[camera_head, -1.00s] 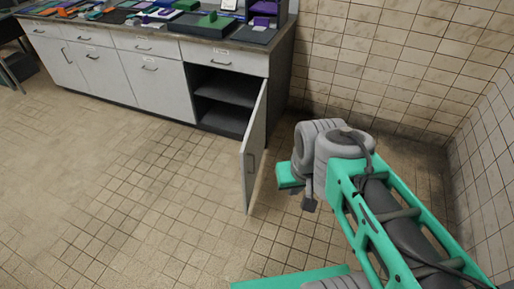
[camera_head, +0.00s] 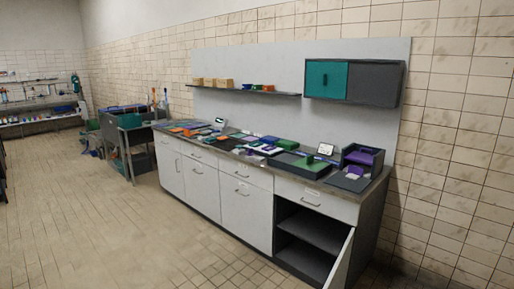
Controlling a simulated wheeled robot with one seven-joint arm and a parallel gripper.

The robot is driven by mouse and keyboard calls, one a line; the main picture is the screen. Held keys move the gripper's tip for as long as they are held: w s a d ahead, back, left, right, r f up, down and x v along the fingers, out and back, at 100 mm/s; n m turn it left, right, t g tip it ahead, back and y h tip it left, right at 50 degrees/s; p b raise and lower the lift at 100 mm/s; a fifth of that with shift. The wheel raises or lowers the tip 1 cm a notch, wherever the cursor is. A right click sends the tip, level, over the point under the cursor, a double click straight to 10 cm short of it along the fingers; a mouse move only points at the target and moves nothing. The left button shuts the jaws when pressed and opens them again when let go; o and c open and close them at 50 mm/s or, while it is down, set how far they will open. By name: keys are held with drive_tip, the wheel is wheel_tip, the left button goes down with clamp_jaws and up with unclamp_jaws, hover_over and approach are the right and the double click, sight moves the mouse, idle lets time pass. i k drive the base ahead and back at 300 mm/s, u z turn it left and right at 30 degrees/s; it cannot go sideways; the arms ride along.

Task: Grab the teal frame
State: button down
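I cannot clearly pick out the teal frame. Two small upright framed panels with pale faces stand on the counter: one toward the far left (camera_head: 220,122) and one toward the right (camera_head: 325,149). The left one seems to have a bluish-teal edge, but it is too small to be sure. Many small flat coloured pieces lie between them, some green or teal. My gripper is not in view.
The counter (camera_head: 369,187) stands along the tiled wall. Its right cupboard door (camera_head: 341,265) hangs open into the floor space. A wall cabinet with a teal door (camera_head: 326,79) and a shelf (camera_head: 240,90) are above. The floor (camera_head: 110,225) at left is clear.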

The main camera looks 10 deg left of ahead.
sight(256, 143)
drive_tip(key=z, duration=0.55)
drive_tip(key=k, duration=0.2)
drive_tip(key=u, duration=1.7)
drive_tip(key=i, duration=2.25)
drive_tip(key=u, duration=0.5)
drive_tip(key=i, duration=2.45)
drive_tip(key=z, duration=1)
drive_tip(key=i, duration=1.65)
drive_tip(key=z, duration=1.15)
drive_tip(key=i, duration=0.3)
drive_tip(key=u, duration=0.05)
